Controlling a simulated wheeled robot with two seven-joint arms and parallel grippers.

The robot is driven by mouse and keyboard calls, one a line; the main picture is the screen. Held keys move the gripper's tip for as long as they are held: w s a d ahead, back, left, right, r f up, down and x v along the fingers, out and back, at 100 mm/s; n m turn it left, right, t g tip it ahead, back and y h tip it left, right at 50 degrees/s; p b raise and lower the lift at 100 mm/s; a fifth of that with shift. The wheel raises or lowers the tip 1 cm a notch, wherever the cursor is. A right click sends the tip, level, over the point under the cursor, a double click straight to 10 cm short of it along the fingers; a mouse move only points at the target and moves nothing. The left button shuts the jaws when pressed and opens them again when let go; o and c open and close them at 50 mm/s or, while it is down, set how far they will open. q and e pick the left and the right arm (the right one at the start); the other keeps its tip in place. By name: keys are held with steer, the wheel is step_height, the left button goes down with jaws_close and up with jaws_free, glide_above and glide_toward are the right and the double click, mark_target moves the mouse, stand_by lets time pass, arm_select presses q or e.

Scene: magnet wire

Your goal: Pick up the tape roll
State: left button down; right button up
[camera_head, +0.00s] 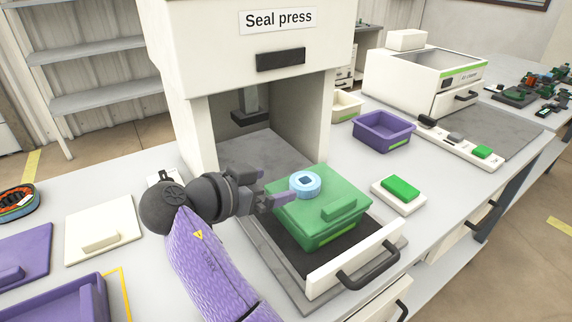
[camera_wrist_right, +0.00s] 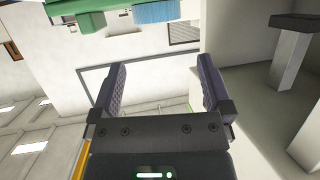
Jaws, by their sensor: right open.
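The tape roll (camera_head: 305,184) is a light blue ring lying on top of the lid of a green box (camera_head: 318,235). In the right wrist view the tape roll (camera_wrist_right: 157,12) shows as a blue shape at the top edge, beside the green box (camera_wrist_right: 92,14). My right gripper (camera_head: 278,198) is just left of the tape roll in the head view, apart from it. In the right wrist view the gripper (camera_wrist_right: 159,70) has its two purple fingers spread with nothing between them. My left gripper is not in view.
The green box sits on the pulled-out drawer (camera_head: 358,258) of the seal press (camera_head: 272,18), whose walls rise behind. Flat lids (camera_head: 103,229) lie left.

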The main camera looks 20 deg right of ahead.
mark_target(309, 180)
steer(key=b+x, duration=0.1)
steer(key=x, duration=0.2)
steer(key=b+x, duration=0.1)
steer(key=x, duration=0.2)
steer(key=b+x, duration=0.1)
steer(key=x, duration=0.2)
steer(key=shift+s+d+f, duration=0.1)
steer(key=shift+d+f, duration=0.15)
steer(key=shift+f, duration=0.25)
steer(key=shift+d, duration=0.1)
steer(key=shift+r, duration=0.1)
steer(key=shift+c, duration=0.3)
steer(key=c, duration=0.9)
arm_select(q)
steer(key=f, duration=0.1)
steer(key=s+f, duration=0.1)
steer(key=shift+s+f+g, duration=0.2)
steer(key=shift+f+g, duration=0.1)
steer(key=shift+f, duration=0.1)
